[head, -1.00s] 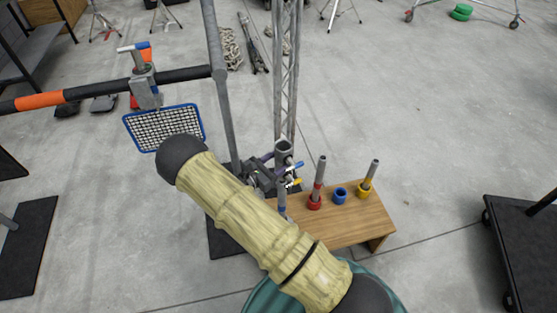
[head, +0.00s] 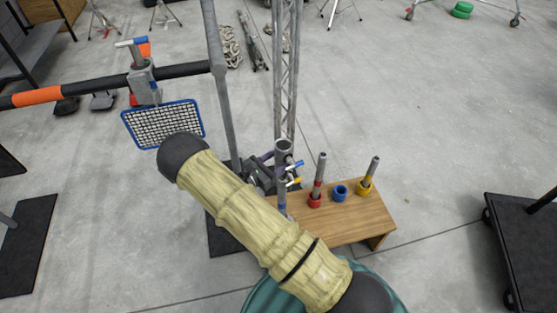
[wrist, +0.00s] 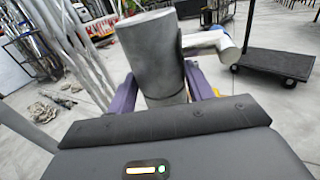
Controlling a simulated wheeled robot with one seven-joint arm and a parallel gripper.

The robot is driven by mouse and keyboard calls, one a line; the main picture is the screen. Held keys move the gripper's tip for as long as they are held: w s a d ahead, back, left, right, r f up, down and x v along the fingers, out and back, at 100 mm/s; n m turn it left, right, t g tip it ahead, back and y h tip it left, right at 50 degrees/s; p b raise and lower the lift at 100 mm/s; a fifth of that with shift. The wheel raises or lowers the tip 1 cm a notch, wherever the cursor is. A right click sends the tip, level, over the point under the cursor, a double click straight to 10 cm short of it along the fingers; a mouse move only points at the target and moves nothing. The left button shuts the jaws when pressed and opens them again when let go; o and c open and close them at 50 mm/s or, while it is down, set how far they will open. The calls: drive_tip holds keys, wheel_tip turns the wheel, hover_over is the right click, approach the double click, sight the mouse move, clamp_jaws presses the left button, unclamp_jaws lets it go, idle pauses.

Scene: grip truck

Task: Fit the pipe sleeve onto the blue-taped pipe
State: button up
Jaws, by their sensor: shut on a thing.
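The grey pipe sleeve (head: 283,147) is a wide upright tube with an open top, in the middle of the head view. Small handles with blue and yellow ends stick out from its right side. My gripper (wrist: 163,92) is shut on the sleeve; its purple fingers hug the tube (wrist: 150,45) in the wrist view. The blue-taped pipe (head: 282,194) stands upright at the bench's left end, directly below the sleeve in the head view. Its blue band shows low on it. Whether the pipe's top is inside the sleeve is hidden.
The wooden bench (head: 350,225) carries a red-taped pipe (head: 319,175), a blue ring (head: 340,193) and a yellow-taped pipe (head: 370,174). A lattice truss (head: 286,60) and a grey pole (head: 217,60) stand close behind the gripper. A black cart (head: 520,240) is at right.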

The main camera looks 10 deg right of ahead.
drive_tip(key=shift+f+b, duration=1.3)
drive_tip(key=shift+f, duration=0.7)
idle(0.4)
drive_tip(key=shift+f+b, duration=1.55)
drive_tip(key=shift+f, duration=0.7)
drive_tip(key=shift+f, duration=0.45)
drive_tip(key=o, duration=1.5)
drive_tip(key=shift+f+b, duration=0.1)
drive_tip(key=shift+b, duration=0.2)
drive_tip(key=shift+a, duration=0.1)
drive_tip(key=b+v, duration=0.1)
drive_tip(key=v, duration=1.6)
drive_tip(key=shift+s+a, duration=0.1)
drive_tip(key=shift+s, duration=0.1)
